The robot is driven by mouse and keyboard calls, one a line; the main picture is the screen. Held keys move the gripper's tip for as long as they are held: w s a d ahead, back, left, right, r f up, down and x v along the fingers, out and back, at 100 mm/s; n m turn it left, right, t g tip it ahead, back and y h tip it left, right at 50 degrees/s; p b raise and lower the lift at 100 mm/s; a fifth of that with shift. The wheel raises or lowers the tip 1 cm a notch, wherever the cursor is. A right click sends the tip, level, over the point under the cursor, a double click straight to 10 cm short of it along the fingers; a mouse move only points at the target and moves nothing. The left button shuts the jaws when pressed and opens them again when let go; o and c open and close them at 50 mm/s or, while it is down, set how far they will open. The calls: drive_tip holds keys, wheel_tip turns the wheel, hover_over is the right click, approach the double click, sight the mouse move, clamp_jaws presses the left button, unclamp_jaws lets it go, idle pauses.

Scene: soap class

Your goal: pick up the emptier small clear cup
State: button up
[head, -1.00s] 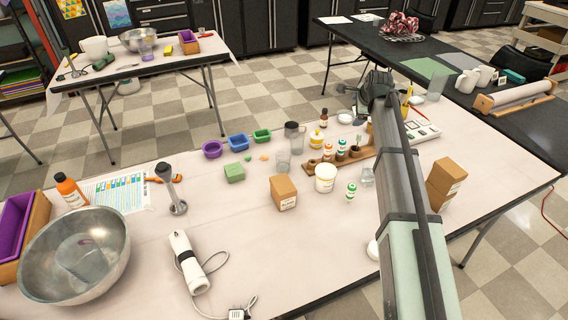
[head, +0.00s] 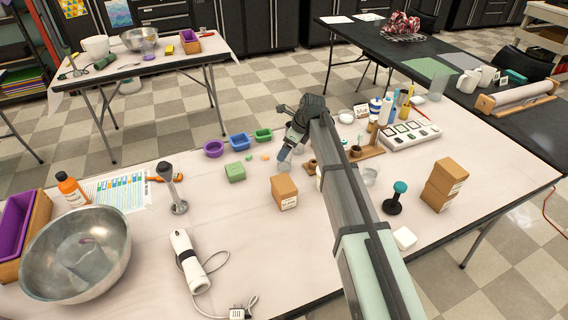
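My gripper (head: 284,154) points down at the middle of the table, directly over or around a small clear cup (head: 284,167). Only the lower part of this cup shows beneath the fingers, and I cannot tell whether they touch it or how far apart they are. A second small clear cup (head: 371,177) stands to the right, just past my arm and partly hidden by it. The fill level of either cup is too small to make out.
My arm covers several bottles.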

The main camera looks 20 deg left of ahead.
sight(284, 162)
drive_tip(key=shift+w+x, duration=0.1)
drive_tip(key=shift+x, duration=1.7)
drive_tip(key=shift+w+x, duration=0.15)
drive_tip(key=shift+x, duration=1.7)
drive_tip(key=shift+d, duration=0.1)
drive_tip(key=shift+c, duration=0.2)
drive_tip(key=c, duration=1)
drive_tip(key=shift+r, duration=0.2)
